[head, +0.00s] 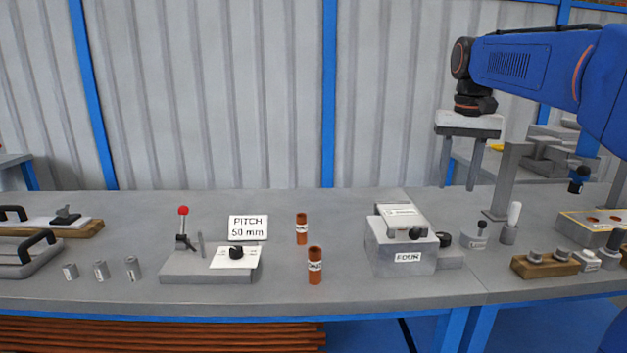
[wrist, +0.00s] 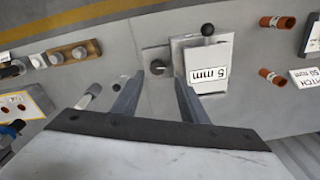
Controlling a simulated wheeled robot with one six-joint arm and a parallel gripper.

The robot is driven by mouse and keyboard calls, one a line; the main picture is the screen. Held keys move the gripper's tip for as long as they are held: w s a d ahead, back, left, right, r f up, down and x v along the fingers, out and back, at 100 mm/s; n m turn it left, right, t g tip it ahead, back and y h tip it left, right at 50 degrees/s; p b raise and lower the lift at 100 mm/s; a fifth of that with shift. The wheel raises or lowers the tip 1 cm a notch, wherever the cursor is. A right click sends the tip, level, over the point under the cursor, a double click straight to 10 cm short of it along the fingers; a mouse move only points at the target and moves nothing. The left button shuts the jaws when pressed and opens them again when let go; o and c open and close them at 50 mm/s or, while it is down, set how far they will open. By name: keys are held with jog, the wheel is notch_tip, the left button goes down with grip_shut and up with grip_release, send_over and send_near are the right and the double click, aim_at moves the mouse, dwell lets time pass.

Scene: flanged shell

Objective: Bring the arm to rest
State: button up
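My blue arm (head: 530,62) reaches in from the right in the head view. My gripper (head: 458,186) hangs pointing down above the back of the bench, to the right of the grey block labelled FOUR (head: 405,257). Its two grey fingers are apart with nothing between them. In the wrist view the fingers of my gripper (wrist: 155,95) are also spread and empty, and the bench shows between them. The grey block's top carries a plate labelled 5 mm (wrist: 208,75) in the wrist view. The gripper appears clear of everything on the bench.
Two brown cylinders (head: 315,265) stand mid-bench beside a PITCH 50 mm sign (head: 248,227). A grey fixture with a red-knobbed lever (head: 183,212) is left of them. A grey post (head: 507,180) stands right of my gripper. A wooden block (head: 545,265) lies at right. The front middle is clear.

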jog(key=s+a+f+n+t, duration=0.1)
jog(key=s+a+f+t, duration=0.1)
jog(key=s+f, duration=1)
jog(key=s+a+f+n+t, duration=0.2)
jog(key=s+a+f, duration=0.2)
jog(key=s+f, duration=0.8)
jog(key=s, duration=0.2)
jog(key=shift+s+a+n, duration=0.2)
jog(key=shift+s+n, duration=0.1)
jog(key=o, duration=0.5)
jog(key=shift+s+f, duration=0.2)
jog(key=shift+f, duration=0.15)
jog(key=o, duration=1)
jog(key=shift+w+r, duration=0.1)
jog(key=shift+r, duration=0.05)
jog(key=shift+o, duration=0.2)
jog(key=w+r+g, duration=0.1)
jog(key=w+r, duration=0.6)
jog(key=r, duration=0.2)
jog(key=w+a+r+g, duration=0.1)
jog(key=w+r, duration=0.6)
jog(key=r, duration=0.3)
jog(key=shift+w+a+r, duration=0.15)
jog(key=shift+w+r, duration=0.1)
jog(key=shift+w, duration=0.1)
jog(key=w+a+r+g, duration=0.3)
jog(key=w+r, duration=1.1)
jog(key=w, duration=0.3)
notch_tip(320, 180, down, 10)
